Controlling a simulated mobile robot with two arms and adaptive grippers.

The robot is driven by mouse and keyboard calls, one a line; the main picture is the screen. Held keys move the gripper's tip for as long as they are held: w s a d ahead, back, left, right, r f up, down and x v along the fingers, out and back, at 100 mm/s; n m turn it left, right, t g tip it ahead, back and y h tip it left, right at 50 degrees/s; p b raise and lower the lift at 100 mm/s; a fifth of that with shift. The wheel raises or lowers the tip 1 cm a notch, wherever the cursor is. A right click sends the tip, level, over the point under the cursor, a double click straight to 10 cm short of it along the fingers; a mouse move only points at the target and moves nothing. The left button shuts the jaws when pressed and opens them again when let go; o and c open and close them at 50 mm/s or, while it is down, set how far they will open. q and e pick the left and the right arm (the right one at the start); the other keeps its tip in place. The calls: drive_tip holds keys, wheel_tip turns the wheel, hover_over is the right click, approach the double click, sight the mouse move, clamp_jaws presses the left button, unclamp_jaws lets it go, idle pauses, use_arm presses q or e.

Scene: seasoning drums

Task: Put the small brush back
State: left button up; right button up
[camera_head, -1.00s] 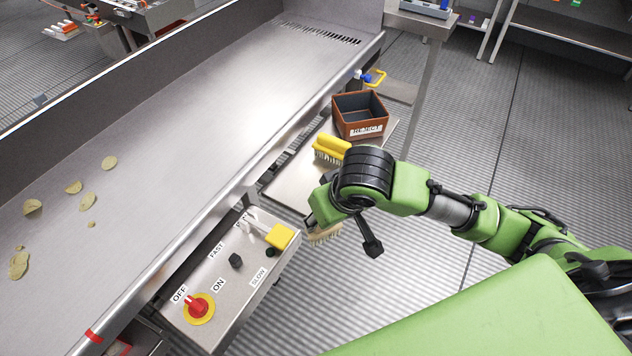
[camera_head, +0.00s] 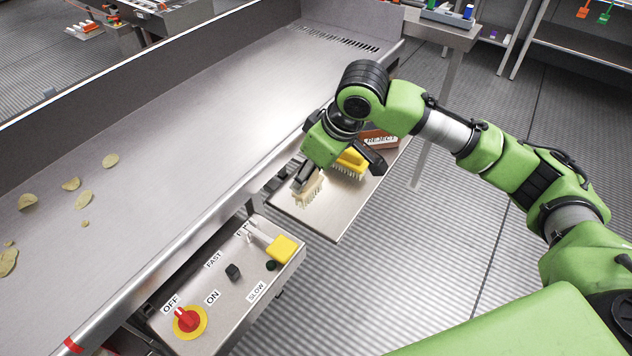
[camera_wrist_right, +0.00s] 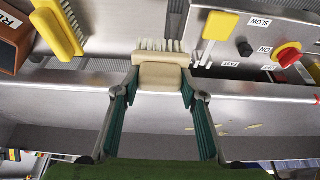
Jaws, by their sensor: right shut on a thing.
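The small brush has a pale wooden block and light bristles; in the head view the small brush (camera_head: 308,190) shows below my right gripper (camera_head: 305,172). In the right wrist view the small brush (camera_wrist_right: 161,73) sits between the fingertips of my right gripper (camera_wrist_right: 161,88), which is shut on it. The brush is over the side shelf (camera_head: 322,212) next to the conveyor; I cannot tell whether it touches the shelf. A larger yellow brush (camera_head: 350,163) lies on the shelf just beyond, and it also shows in the right wrist view (camera_wrist_right: 58,27). My left gripper is not in view.
The brown reject box (camera_head: 379,138) stands at the shelf's far end, partly hidden by my arm. The control box (camera_head: 228,294) with its red knob (camera_head: 187,319) and a yellow-handled tool (camera_head: 281,249) is nearer. The conveyor (camera_head: 200,130) holds several chips. The shelf's near end is bare.

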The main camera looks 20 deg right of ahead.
drive_tip(key=shift+w+d+f+p, duration=0.25)
drive_tip(key=shift+w+d+f, duration=0.5)
drive_tip(key=shift+f, duration=0.85)
drive_tip(key=shift+w+d+f+p, duration=0.3)
drive_tip(key=shift+w+f, duration=0.8)
drive_tip(key=shift+f, duration=0.55)
drive_tip(key=shift+w+d+f+p, duration=0.2)
drive_tip(key=shift+w+d+f, duration=0.55)
drive_tip(key=shift+f, duration=0.85)
drive_tip(key=shift+w+a, duration=0.15)
drive_tip(key=o, duration=1.1)
drive_tip(key=shift+f, duration=0.1)
drive_tip(key=shift+c, duration=0.2)
drive_tip(key=shift+r, duration=0.4)
drive_tip(key=v, duration=1.1)
drive_tip(key=shift+r+b, duration=0.25)
drive_tip(key=shift+b, duration=0.15)
